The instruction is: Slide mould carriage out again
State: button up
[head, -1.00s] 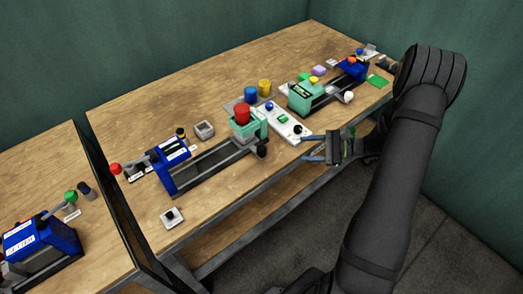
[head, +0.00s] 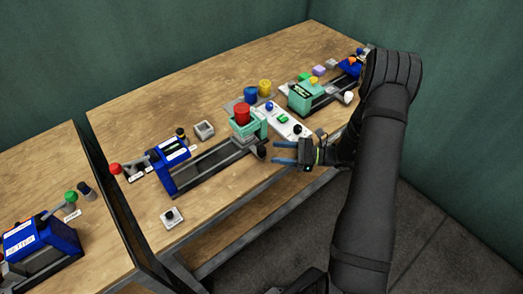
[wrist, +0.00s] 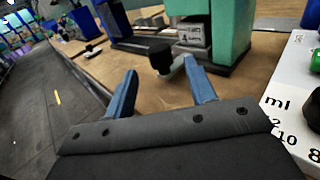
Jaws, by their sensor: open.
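A press with a blue head (head: 171,168) has a long dark rail (head: 208,165) running right to a teal frame (head: 250,126) with a red cylinder (head: 242,114) on top. A black knob (head: 261,152) stands at the rail's right end; in the wrist view the knob (wrist: 160,57) is on a grey bracket. A grey labelled block (wrist: 193,36) sits beside the teal frame there; I cannot tell which part is the mould carriage. My gripper (head: 274,153) is open and empty just right of the knob. In the wrist view its blue fingers (wrist: 160,78) point at the knob.
A white panel with buttons (head: 288,122) lies close behind my gripper. A second teal press (head: 303,97) with a white knob stands farther right. The table's front edge runs below my gripper.

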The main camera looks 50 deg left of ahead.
aim_at(261, 151)
jog(key=x, duration=0.6)
jog(key=shift+s+a, duration=0.15)
jog(key=shift+s, duration=0.05)
grip_shut()
